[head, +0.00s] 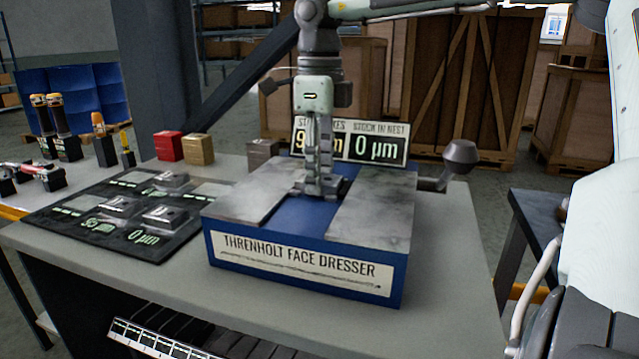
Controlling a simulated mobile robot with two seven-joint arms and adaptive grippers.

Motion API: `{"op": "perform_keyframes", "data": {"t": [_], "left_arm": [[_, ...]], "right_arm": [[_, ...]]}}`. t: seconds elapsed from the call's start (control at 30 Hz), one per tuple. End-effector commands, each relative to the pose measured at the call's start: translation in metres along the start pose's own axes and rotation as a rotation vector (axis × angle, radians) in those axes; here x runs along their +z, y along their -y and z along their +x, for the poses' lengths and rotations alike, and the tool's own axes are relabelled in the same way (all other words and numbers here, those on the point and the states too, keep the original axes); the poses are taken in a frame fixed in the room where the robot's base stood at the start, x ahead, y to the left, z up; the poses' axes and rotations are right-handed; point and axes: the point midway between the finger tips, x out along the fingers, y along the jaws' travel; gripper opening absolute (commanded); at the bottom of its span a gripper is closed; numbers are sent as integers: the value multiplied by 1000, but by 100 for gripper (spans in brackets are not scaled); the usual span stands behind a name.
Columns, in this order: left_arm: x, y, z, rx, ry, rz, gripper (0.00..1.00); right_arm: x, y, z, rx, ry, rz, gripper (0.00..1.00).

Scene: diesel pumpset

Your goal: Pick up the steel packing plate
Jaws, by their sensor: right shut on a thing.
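My right gripper (318,190) points straight down over the blue middle channel of the face dresser (305,258), between its two grey top slabs. It is shut on a small grey metal piece (338,186), which I take to be the steel packing plate. The fingers hide much of the piece, and I cannot tell whether it touches the channel floor. A sign (376,147) behind the dresser reads "stock in nest 0 µm"; its left half is partly hidden by my gripper. My left gripper is not in view.
A black mat (60,222) with several silver blocks and printed µm labels lies left of the dresser. Red (169,146) and tan (198,149) blocks stand behind it. A crank handle (460,155) sticks out at the dresser's right. The bench's front right is clear.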

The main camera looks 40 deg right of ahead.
Motion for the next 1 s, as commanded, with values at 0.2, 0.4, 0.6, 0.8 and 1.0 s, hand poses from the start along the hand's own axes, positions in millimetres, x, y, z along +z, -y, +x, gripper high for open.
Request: {"op": "perform_keyframes", "data": {"t": [0.2, 0.4, 0.6, 0.8, 1.0], "left_arm": [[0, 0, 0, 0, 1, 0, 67], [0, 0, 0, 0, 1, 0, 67], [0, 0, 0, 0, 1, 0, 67], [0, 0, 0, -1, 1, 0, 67], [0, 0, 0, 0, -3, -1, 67]], "right_arm": [[0, 0, 0, -1, 0, 0, 3], [1, 0, -2, -3, 3, 0, 0], [1, 1, -12, -4, 5, 1, 0], [1, 1, -49, -5, 5, 1, 0], [1, 0, -84, -4, 4, 0, 0]]}}
